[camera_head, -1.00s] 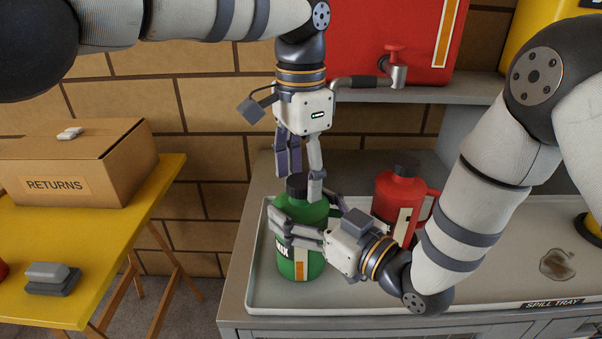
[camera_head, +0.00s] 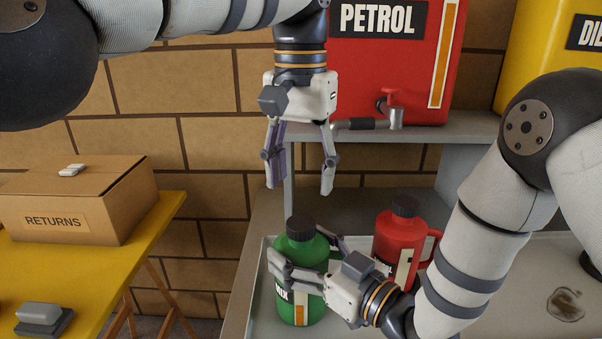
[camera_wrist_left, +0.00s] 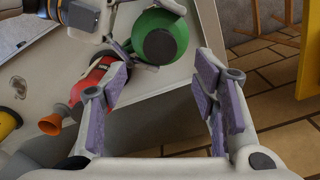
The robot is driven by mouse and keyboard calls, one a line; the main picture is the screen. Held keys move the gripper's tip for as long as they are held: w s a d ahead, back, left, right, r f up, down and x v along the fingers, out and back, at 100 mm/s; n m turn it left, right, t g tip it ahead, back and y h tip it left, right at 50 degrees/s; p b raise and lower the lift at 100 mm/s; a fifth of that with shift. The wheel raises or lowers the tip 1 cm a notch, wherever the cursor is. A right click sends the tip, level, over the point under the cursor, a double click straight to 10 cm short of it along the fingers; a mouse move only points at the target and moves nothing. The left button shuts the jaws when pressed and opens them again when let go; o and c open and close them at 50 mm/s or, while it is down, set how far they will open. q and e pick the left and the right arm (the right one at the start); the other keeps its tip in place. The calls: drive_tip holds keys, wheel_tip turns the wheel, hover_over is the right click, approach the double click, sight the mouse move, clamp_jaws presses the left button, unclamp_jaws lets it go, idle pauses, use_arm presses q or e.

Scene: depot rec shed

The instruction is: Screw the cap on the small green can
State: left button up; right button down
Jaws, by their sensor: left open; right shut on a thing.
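The green can (camera_head: 300,258) stands upright in the spill tray in the head view. A black cap (camera_head: 300,226) sits on its neck; I cannot tell how tightly. My right gripper (camera_head: 300,268) is shut around the can's body from the right. My left gripper (camera_head: 298,188) is open and empty, pointing down above the cap, with a clear gap between. In the left wrist view the can (camera_wrist_left: 176,27) and its cap (camera_wrist_left: 160,45) show at the top, beyond the open fingers (camera_wrist_left: 160,115).
A red can (camera_head: 393,237) with a black cap stands in the spill tray (camera_head: 255,300), right of the green can. A shelf (camera_head: 455,124) behind holds a red petrol tank (camera_head: 365,70) with a tap. A yellow table (camera_head: 150,215) with a returns box (camera_head: 80,200) is at left.

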sight(301, 222)
use_arm(q)
drive_tip(key=shift+f, duration=4)
drive_tip(key=c, duration=1.2)
drive_tip(key=o, duration=1.4)
drive_tip(key=shift+c, duration=0.2)
drive_tip(key=shift+r, duration=0.15)
wheel_tip(301, 222, up, 12)
